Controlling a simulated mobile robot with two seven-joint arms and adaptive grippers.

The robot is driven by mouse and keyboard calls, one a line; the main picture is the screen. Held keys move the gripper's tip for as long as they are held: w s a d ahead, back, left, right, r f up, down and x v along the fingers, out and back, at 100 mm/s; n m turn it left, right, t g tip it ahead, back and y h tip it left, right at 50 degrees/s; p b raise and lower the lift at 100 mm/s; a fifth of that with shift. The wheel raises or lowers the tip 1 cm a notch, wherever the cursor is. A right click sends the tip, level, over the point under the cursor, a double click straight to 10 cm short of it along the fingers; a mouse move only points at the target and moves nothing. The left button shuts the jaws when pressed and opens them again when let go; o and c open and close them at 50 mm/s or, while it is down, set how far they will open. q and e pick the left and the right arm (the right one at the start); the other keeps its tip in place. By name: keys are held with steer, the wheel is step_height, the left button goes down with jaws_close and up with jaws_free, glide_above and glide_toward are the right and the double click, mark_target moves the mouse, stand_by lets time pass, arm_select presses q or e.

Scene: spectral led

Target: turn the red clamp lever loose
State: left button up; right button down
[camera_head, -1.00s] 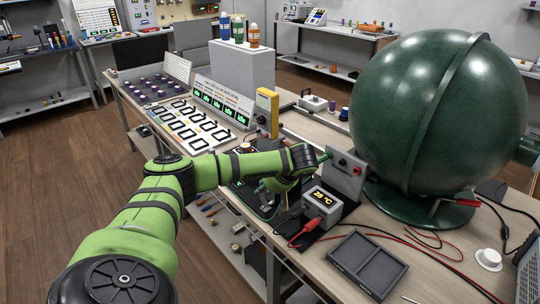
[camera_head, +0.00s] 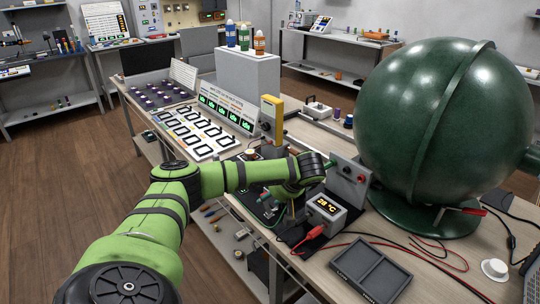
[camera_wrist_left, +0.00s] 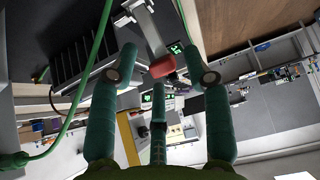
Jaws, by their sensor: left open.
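My left gripper (camera_head: 278,200) is low over the bench, behind the small temperature display box (camera_head: 325,210). In the left wrist view my left gripper (camera_wrist_left: 160,72) is open, its teal fingers spread apart. A red rounded piece (camera_wrist_left: 162,66), which looks like the clamp lever, sits at the end of a grey metal part, between the fingers in the picture. I cannot tell whether any finger touches it. In the head view the arm hides this spot. Another red handle (camera_head: 474,211) lies at the green sphere's base. My right gripper is out of view.
The large green sphere (camera_head: 445,120) fills the right of the bench. A grey panel box (camera_head: 350,178) stands close to my wrist. A red clip (camera_head: 306,239), cables and an empty dark tray (camera_head: 366,270) lie at the front. A yellow meter (camera_head: 271,115) stands behind my arm.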

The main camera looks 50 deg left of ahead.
arm_select(q)
steer(key=v, duration=1.1)
steer(key=shift+d, duration=0.15)
steer(key=shift+d+f, duration=0.1)
